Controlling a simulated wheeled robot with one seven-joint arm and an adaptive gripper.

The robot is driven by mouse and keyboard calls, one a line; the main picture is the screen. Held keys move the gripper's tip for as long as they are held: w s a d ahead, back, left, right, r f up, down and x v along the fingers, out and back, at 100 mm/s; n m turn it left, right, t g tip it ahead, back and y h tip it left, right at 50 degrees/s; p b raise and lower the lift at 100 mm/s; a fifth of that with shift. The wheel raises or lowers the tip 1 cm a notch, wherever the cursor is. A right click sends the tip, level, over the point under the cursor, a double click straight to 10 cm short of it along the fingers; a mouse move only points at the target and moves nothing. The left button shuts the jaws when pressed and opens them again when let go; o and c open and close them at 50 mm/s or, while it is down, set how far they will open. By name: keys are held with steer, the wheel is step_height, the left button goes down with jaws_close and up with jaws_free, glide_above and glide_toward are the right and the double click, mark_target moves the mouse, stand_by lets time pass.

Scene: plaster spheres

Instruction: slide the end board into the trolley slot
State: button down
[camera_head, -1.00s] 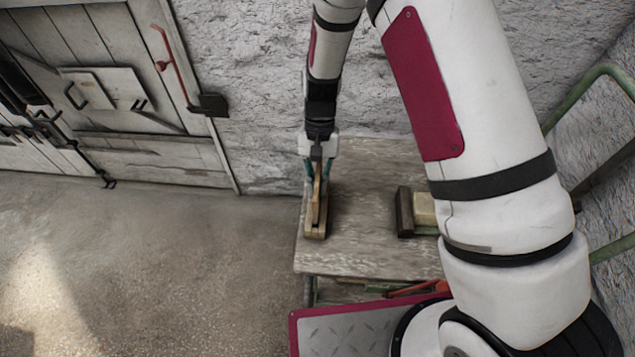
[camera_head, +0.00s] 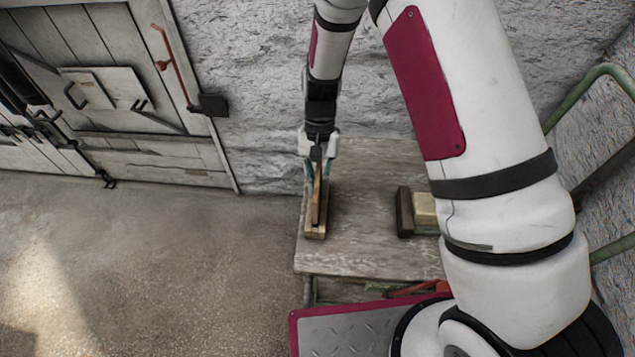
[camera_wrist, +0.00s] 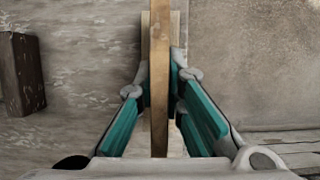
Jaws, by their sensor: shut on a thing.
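A thin wooden end board (camera_head: 317,200) stands on edge at the left side of the trolley top (camera_head: 365,262). It also shows edge-on in the wrist view (camera_wrist: 159,60). My gripper (camera_head: 318,178) is shut on the board from above, with its teal-padded fingers (camera_wrist: 160,88) on either side. A light wooden slotted block (camera_head: 315,234) lies under the board, in line with it. The board's lower edge is at the block, but how deep it sits in the slot is hidden.
A dark wooden block (camera_head: 405,212) with a pale block (camera_head: 425,209) beside it is on the trolley to the right. Open floor (camera_head: 150,260) lies left of the trolley. A rough wall (camera_head: 260,110) stands behind, and a green rail (camera_head: 590,85) is at the right.

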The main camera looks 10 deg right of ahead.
steer(key=shift+f+b, duration=1.05)
steer(key=shift+f, duration=1.05)
steer(key=c, duration=1.6)
jaws_free()
steer(key=shift+r, duration=0.15)
steer(key=shift+r+p, duration=1.1)
steer(key=shift+r, duration=0.75)
